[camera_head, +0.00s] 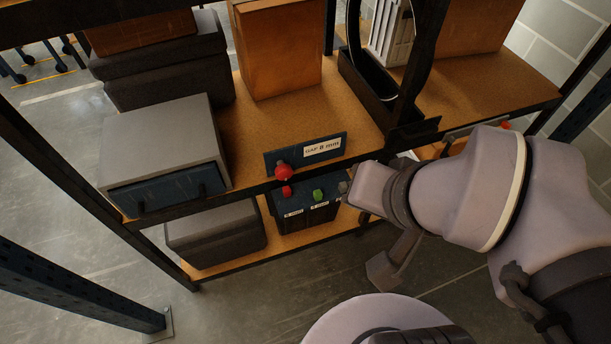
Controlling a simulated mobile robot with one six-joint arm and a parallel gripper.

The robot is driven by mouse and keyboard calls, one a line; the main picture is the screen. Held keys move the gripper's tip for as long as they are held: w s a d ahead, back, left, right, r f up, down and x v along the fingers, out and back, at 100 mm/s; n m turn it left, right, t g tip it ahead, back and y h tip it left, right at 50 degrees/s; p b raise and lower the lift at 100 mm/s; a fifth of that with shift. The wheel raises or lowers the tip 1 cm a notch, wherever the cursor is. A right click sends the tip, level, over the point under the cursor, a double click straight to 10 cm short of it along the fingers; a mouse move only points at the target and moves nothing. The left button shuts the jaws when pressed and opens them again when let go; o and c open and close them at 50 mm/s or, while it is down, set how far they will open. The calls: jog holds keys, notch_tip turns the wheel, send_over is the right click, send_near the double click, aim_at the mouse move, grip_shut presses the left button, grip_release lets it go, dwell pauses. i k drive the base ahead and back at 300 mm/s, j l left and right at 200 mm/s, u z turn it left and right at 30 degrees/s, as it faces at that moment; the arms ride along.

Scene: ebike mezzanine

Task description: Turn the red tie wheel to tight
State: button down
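A red round knob (283,172), which looks like the tie wheel, sits on the front of a blue plate (272,160) at the shelf's front edge. The plate carries a white label (322,149) that seems to read "GAP 8 mm". My gripper (368,200) is to the right of the red knob and apart from it, in front of the shelf. Its fingers are partly hidden by my own arm and angle, so I cannot tell how they stand. Nothing is seen held in it.
Below the plate, a dark blue box (313,216) has a red knob (287,190) and a green knob (318,195). A grey-topped box (160,135) stands left, a cardboard box (280,50) behind. A dark upright (418,60) is right. Floor is clear in front.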

aim_at(284, 171)
jog(key=j+z, duration=0.35)
jog(key=k+j+z, duration=0.15)
jog(key=z, duration=0.25)
jog(key=k+j+z, duration=0.15)
jog(key=j+z, duration=0.2)
